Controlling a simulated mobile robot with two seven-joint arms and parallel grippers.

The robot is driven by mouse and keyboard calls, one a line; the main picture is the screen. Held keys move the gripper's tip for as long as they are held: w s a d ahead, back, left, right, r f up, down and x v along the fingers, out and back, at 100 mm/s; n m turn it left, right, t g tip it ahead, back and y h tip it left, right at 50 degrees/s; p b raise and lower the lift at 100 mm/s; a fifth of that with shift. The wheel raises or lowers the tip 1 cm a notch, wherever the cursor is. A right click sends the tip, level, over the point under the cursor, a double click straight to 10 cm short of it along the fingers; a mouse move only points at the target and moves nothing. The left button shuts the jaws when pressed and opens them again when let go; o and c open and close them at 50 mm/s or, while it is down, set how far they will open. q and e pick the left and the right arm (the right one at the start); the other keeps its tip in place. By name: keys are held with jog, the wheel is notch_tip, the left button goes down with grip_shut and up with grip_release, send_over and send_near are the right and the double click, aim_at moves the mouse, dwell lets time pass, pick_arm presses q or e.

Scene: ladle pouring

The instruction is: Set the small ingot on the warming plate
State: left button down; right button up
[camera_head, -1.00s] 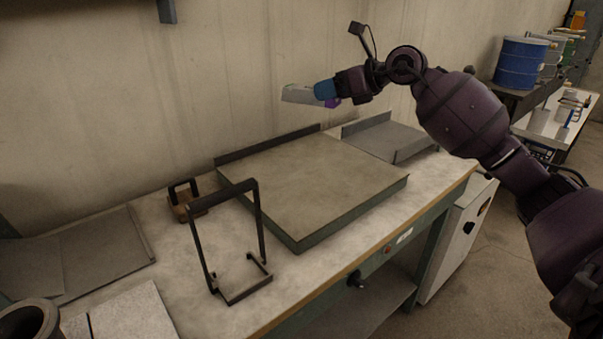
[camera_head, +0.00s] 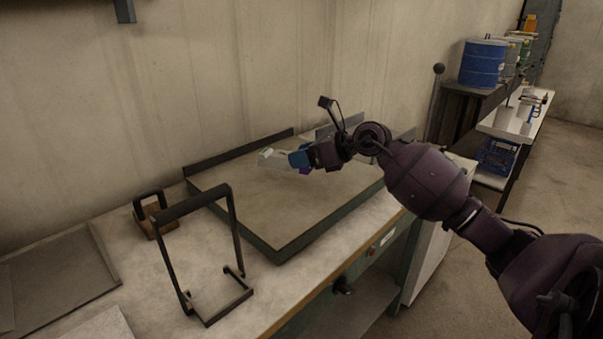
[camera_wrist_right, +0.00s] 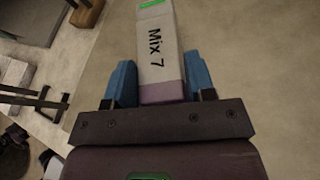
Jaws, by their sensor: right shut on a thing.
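My right gripper (camera_head: 298,160) is shut on a small pale grey ingot (camera_head: 268,159). My left gripper is not in view.
A dark upright frame (camera_head: 237,240) stands at the plate's front left. A small block with a handle (camera_head: 152,215) is behind it. A grey sheet (camera_head: 62,278) lies at far left. A second plate is partly hidden behind my right arm. A blue drum (camera_head: 482,63) stands far right.

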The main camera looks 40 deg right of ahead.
aim_at(312, 169)
notch_tip(312, 169, down, 4)
jog(key=shift+f+b, duration=0.1)
jog(key=shift+b, duration=0.35)
jog(key=o, duration=1.2)
jog(key=shift+o, duration=0.3)
jog(key=shift+s, duration=0.1)
